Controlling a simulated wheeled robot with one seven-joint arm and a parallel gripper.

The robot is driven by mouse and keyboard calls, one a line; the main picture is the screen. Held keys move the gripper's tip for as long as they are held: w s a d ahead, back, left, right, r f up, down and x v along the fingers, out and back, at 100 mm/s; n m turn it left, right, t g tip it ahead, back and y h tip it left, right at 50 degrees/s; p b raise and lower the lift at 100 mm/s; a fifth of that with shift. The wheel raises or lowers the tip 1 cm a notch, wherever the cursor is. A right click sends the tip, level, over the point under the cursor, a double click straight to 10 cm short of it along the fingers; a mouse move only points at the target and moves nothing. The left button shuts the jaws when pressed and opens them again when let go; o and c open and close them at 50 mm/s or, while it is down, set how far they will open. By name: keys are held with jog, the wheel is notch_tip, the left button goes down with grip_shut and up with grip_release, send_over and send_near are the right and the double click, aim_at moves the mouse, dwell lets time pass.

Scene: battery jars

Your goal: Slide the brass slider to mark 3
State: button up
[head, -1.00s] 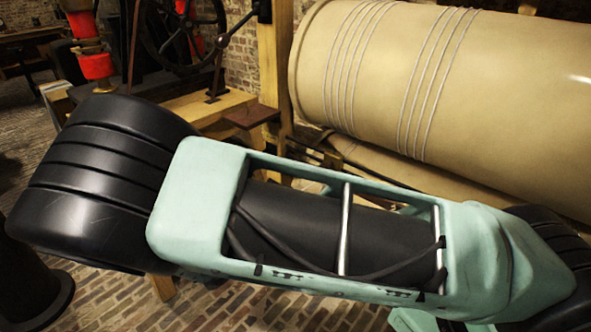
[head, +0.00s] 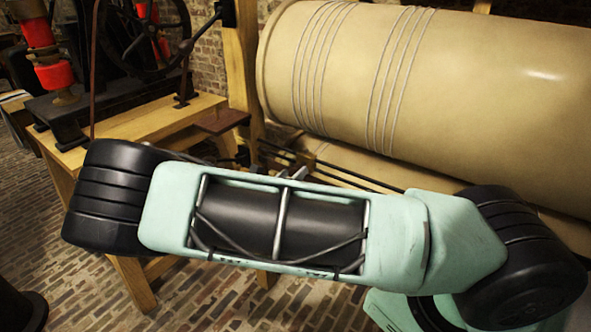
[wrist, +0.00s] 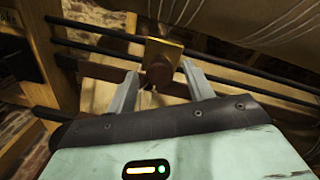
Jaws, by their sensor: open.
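The brass slider (wrist: 164,52) is a small block with a round dark knob (wrist: 159,74) on its near side. In the wrist view it sits on dark parallel rods (wrist: 100,52). My gripper (wrist: 159,69) is open, with one grey finger on each side of the knob. I cannot tell whether either finger touches it. In the head view the rods (head: 345,172) run below the big cylinder, and my arm covers the slider. Mark 3 and the other marks cannot be made out.
A large tan cylinder (head: 480,85) with wire windings lies just above and behind the rods. A wooden post (head: 241,75) and a wooden bench with a black wheel machine (head: 145,35) stand to the left. Brick floor (head: 190,300) lies below.

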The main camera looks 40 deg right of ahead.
jog(key=shift+x, duration=1.25)
